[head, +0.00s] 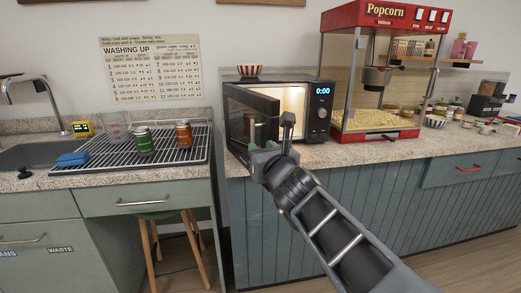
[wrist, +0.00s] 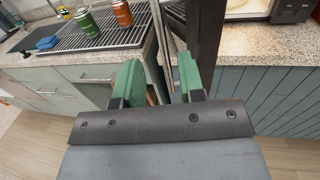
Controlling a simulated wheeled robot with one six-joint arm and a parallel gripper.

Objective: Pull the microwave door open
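The microwave (head: 319,112) stands on the counter with its lit interior showing and a clock on its right panel. Its dark door (head: 250,108) is swung partly open toward me, hinged at the left. My gripper (head: 272,152) is at the door's free edge, low down, and hides part of it. In the wrist view the green fingers (wrist: 160,82) are apart, with a thin metal handle bar (wrist: 158,35) running between them. The door's dark edge (wrist: 203,30) is just right of the bar. I see a gap around the bar, so no firm grip shows.
A drying rack (head: 185,150) with a green can (head: 144,141) and an orange can (head: 184,133) is left of the microwave. A red popcorn machine (head: 383,75) stands close on the right. A striped bowl (head: 250,71) is on top of the microwave. A stool (head: 172,235) is below the counter.

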